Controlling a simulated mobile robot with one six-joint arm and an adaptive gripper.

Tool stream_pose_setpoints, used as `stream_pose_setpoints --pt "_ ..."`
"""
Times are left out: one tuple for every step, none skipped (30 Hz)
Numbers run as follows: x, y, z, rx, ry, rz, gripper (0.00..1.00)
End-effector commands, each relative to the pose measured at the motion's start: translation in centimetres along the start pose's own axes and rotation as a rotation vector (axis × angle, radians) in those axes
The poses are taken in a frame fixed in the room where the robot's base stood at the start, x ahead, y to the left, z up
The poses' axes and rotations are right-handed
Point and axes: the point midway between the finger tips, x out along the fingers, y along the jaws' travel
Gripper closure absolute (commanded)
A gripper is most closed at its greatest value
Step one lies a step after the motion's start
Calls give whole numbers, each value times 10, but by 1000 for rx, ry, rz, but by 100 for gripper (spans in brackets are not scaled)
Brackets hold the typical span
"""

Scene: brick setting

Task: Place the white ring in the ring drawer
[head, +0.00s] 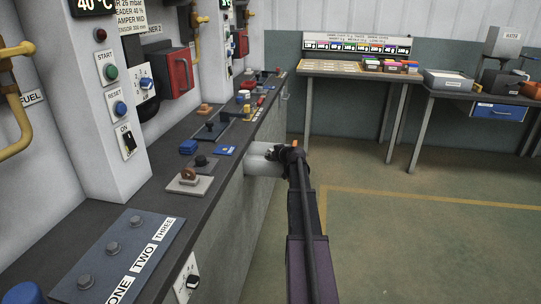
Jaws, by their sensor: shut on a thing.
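My gripper (290,155) is dark and small in the head view, just off the right edge of the grey counter. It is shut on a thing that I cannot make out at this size. A white rounded cylinder shape (262,160) shows directly left of it; I cannot tell whether this is the white ring or part of my arm. No other white ring can be made out. A blue-fronted drawer (498,112) with a small white label hangs under the right-hand bench; its label is too small to read, and it looks shut.
The counter (150,215) on the left carries a brown ring on a pale base (189,179), blue blocks and other small parts. A table (345,68) with coloured bins stands at the back. A bench (470,94) stands right. The floor (400,240) between is clear.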

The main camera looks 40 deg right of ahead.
Motion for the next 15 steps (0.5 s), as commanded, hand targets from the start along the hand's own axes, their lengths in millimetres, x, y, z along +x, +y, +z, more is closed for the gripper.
stream_pose_setpoints --pt "0 0 0 0 0 0 78" --pt "0 0 0 0 0 0 69" --pt "0 0 0 0 0 0 57" --pt "0 0 0 0 0 0 50" --pt "0 0 0 0 0 0 50" --pt "0 0 0 0 0 0 50" --pt "0 0 0 0 0 0 50" --pt "0 0 0 0 0 0 50" --pt "0 0 0 0 0 0 50" --pt "0 0 0 0 0 0 50" --pt "0 0 0 0 0 0 50" --pt "0 0 0 0 0 0 50" --pt "0 0 0 0 0 0 50" --pt "0 0 0 0 0 0 50" --pt "0 0 -1 0 0 0 50"
